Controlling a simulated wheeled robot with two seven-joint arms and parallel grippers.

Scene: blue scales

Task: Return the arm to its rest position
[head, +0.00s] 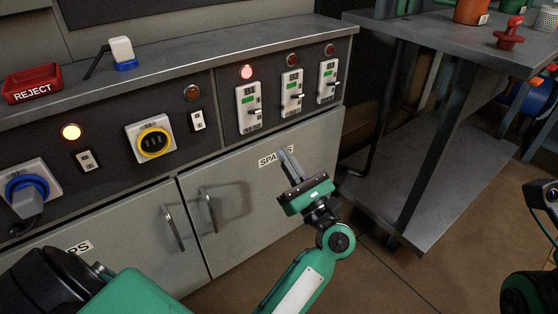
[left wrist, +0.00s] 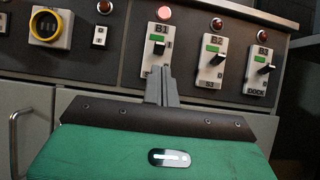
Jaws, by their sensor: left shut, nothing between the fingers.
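My left gripper (head: 287,160) is at the end of the green left arm, in front of the grey cabinet near the SPARES label (head: 268,161). Its two grey fingers are together with nothing between them. They also show in the left wrist view (left wrist: 161,82), pointing up toward the B1 switch (left wrist: 159,38). In the head view the fingers are below the B1, B2 and B3 switches and appear apart from the panel. Part of my right arm (head: 527,292) shows at the right edge; its gripper cannot be made out.
The panel holds a lit red lamp (head: 246,72) above B1, a yellow-ringed knob (head: 153,142) and a blue plug (head: 30,190). Cabinet handles (head: 208,209) stick out below. A red REJECT tray (head: 32,84) sits on the ledge. A metal table (head: 445,38) stands at right.

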